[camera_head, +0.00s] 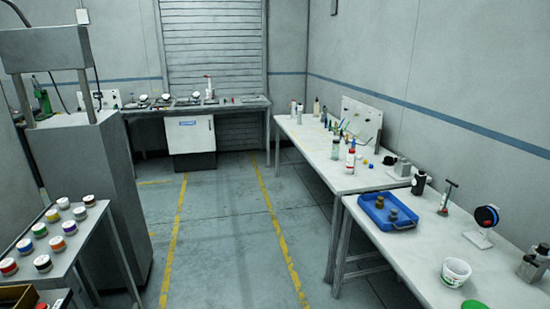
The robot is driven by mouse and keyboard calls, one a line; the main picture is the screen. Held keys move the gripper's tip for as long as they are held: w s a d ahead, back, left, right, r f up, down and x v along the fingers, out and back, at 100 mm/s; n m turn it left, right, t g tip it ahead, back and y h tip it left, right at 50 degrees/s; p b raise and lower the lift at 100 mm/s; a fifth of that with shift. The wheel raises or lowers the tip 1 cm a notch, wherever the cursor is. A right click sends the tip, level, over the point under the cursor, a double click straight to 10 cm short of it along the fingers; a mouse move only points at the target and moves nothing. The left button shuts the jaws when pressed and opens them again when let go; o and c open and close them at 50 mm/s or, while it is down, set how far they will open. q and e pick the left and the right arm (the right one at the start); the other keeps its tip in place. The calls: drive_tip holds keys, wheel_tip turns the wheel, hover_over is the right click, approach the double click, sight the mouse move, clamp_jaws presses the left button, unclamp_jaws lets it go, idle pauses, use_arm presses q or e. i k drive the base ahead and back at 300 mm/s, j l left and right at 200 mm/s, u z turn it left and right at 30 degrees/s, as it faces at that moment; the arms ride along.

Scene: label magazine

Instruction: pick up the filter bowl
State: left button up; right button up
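No object here is clearly the filter bowl. Small candidates stand on the right-hand tables, too small to identify surely. A grey metal block-like unit (532,265) stands at the right edge, partly cut off. A similar grey unit (402,167) sits farther back beside a black bottle (419,184). Two small brownish jar-like pieces (393,214) are in a blue tray (372,209). Neither of my grippers is in view.
The near right table (425,240) also bears a white tub (455,272), a green lid (475,305) and a reel on a stand (485,222). Several coloured jars stand on a left table (70,262). Yellow-lined floor (225,235) is clear between. A bench (245,106) stands at the back.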

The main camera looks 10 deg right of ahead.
sight(335, 147)
drive_tip(key=i+z, duration=0.25)
drive_tip(key=i, duration=0.55)
drive_tip(key=i+j+z, duration=0.1)
drive_tip(key=i+z, duration=0.15)
drive_tip(key=i, duration=0.55)
drive_tip(key=i+z, duration=0.25)
drive_tip(key=i, duration=0.25)
drive_tip(key=i+j+z, duration=0.1)
drive_tip(key=i+z, duration=0.2)
drive_tip(key=i, duration=0.2)
drive_tip(key=i+j+z, duration=0.25)
drive_tip(key=i, duration=0.25)
